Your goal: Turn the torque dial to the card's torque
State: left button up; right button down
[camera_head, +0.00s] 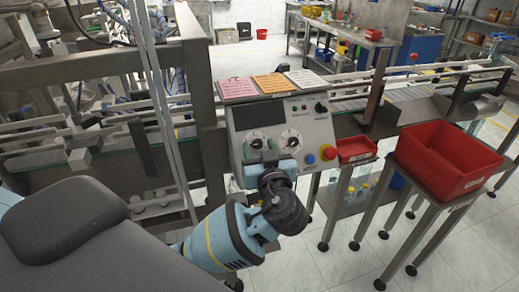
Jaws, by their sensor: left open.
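The grey control panel (310,112) stands at the middle, facing me. Two white dials with dark knobs sit on it: a left dial (257,141) and a right dial (291,141). Their scale marks are too small to read. Three cards lie along the panel's top: a pink card (238,88), an orange card (273,83) and a white card (305,79). Their print is not legible. My left gripper (260,152) is open in front of the left dial, its fingertips by the dial's lower part. I cannot tell whether it touches the knob. My right gripper is out of view.
Red bins (440,165) (357,148) stand on the right. A conveyor (420,92) runs behind, and a metal post (200,90) rises left of the panel.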

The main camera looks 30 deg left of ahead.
pick_arm(q)
jog(key=shift+c, duration=0.4)
jog(key=c, duration=0.9)
